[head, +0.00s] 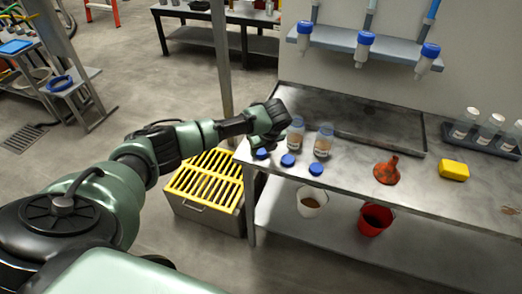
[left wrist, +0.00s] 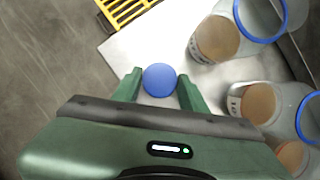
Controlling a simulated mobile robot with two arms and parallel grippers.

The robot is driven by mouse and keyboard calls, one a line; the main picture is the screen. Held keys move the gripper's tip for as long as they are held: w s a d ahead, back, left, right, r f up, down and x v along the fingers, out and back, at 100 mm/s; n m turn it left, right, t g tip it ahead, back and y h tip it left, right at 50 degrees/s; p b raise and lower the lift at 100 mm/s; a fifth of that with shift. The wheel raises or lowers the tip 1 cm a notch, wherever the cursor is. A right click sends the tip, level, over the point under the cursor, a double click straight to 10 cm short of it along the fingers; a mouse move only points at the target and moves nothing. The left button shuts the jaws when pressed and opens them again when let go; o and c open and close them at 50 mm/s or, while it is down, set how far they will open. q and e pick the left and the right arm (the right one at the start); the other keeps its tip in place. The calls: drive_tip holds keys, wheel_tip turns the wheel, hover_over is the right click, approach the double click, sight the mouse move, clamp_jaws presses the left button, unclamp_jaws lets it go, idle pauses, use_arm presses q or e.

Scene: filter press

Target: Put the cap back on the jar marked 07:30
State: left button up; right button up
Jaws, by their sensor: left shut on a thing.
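My left gripper (head: 263,140) is at the left end of the steel bench, its fingers (left wrist: 159,88) shut on a round blue cap (left wrist: 160,79), which shows at the bench edge in the head view (head: 262,154). I cannot tell if the cap still touches the bench. Two more blue caps, one in the middle (head: 288,160) and one to the right (head: 316,168), lie along the front edge. Clear jars with brown contents, one nearer my gripper (head: 296,134) and one to its right (head: 323,142), stand behind them. The left wrist view shows another jar (left wrist: 216,38). The label times are unreadable. My right gripper is not in view.
White and red buckets stand on the lower shelf. A yellow-grated box (head: 207,180) stands left of the bench.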

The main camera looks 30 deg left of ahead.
sight(261, 152)
use_arm(q)
wheel_tip(261, 152, up, 20)
drive_tip(key=b, duration=0.2)
drive_tip(key=shift+f, duration=0.2)
